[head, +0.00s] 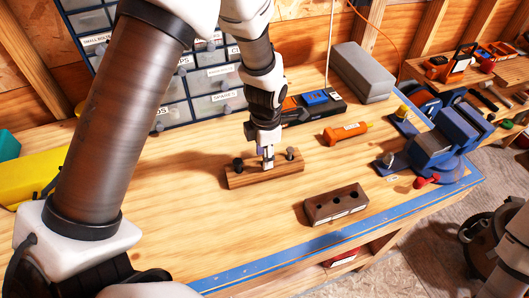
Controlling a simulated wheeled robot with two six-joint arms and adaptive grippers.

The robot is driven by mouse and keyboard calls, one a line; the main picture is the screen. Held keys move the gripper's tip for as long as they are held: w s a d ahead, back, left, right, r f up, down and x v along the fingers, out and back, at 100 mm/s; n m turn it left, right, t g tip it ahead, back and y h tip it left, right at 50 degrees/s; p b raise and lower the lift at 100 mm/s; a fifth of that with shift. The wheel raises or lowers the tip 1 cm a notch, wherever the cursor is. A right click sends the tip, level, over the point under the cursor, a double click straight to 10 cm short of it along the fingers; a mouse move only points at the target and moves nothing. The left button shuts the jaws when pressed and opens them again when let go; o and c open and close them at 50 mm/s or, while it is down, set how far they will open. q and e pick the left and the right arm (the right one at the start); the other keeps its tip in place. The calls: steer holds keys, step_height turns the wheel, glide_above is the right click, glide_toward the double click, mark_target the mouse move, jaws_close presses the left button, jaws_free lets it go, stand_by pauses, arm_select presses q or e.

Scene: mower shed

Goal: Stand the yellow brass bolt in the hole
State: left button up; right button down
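My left gripper (267,161) points down over the middle of a brown wooden block (236,182). Its fingertips are close together at the block's top. I cannot tell whether anything is between them. A dark bolt (238,164) stands at the block's left end and a grey bolt (290,153) at its right end. A darker block (335,207) with several round holes in its top lies to the right, closer to the bench's front edge. I cannot make out the yellow brass bolt; the gripper may hide it. I cannot make out my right gripper.
Labelled drawers (213,84) stand at the back left. A grey box (362,72), an orange-handled tool (345,133) and a blue vise (431,148) are on the right. A yellow case (35,176) is at the far left. The bench front between the blocks and edge is clear.

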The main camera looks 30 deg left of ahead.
arm_select(q)
step_height(320, 180, up, 12)
stand_by(0.4)
steer(key=shift+d+f, duration=0.1)
